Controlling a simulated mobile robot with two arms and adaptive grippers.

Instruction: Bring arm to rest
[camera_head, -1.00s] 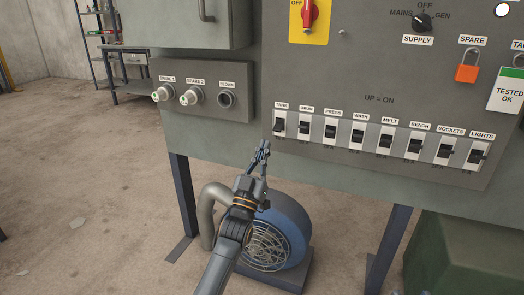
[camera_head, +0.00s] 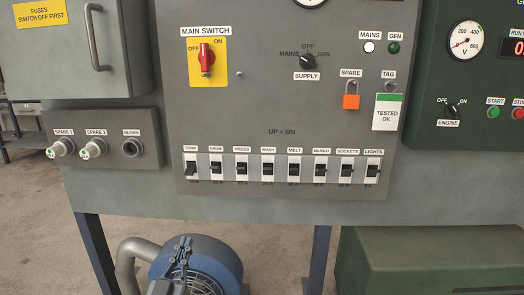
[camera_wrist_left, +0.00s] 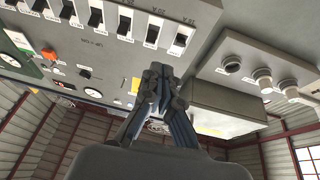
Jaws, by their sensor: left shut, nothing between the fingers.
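My left gripper (camera_head: 183,256) shows at the bottom of the head view, in front of the blue blower (camera_head: 212,252) and below the grey switch panel. Its fingers are together with nothing between them. It also shows in the left wrist view (camera_wrist_left: 161,76), where the fingers point towards the panel and stand apart from the row of switches (camera_wrist_left: 122,24). Most of my left arm is out of the head view. My right gripper is in neither view.
The panel (camera_head: 282,110) carries a row of labelled switches, a red main switch (camera_head: 206,58) and an orange padlock (camera_head: 351,101). A socket box (camera_head: 108,140) is at left. A dark green generator cabinet (camera_head: 440,130) is at right. Panel legs (camera_head: 97,250) stand beside the blower.

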